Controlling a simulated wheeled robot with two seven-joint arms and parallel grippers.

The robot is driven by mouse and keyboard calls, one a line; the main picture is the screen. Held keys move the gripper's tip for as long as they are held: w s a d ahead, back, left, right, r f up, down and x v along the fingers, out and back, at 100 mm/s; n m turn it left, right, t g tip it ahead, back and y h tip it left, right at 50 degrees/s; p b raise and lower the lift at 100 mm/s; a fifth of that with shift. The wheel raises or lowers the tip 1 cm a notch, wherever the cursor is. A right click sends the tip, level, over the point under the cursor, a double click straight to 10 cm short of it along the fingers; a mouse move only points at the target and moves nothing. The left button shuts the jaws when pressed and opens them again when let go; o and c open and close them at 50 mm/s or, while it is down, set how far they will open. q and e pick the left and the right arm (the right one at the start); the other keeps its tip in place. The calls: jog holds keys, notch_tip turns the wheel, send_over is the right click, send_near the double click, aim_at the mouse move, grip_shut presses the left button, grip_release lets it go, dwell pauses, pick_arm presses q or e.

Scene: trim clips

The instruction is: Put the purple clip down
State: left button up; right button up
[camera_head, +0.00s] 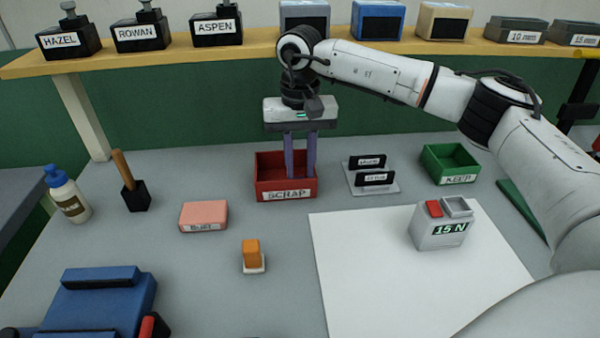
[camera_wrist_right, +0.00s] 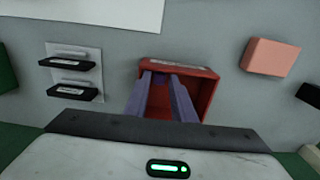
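My right gripper (camera_head: 300,155) points straight down into the red box labelled SCRAP (camera_head: 286,196). Its two purplish fingers have a clear gap between them, and their tips are inside the box or at its mouth. In the right wrist view the fingers (camera_wrist_right: 163,78) run parallel over the red box (camera_wrist_right: 208,90), with nothing seen held between them. I cannot make out a purple clip in either view; the inside of the box is partly hidden by the fingers. My left gripper is not in view.
Right of the box stand a grey rack with black labelled plates (camera_head: 372,178) and a green KEEP box (camera_head: 450,163). A grey 15 N device (camera_head: 440,228) stands on a white sheet (camera_head: 350,290). A pink block (camera_head: 204,215), an orange piece (camera_head: 251,252) and a blue fixture (camera_head: 100,300) are left.

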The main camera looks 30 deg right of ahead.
notch_tip(320, 180, up, 10)
dwell(0.3)
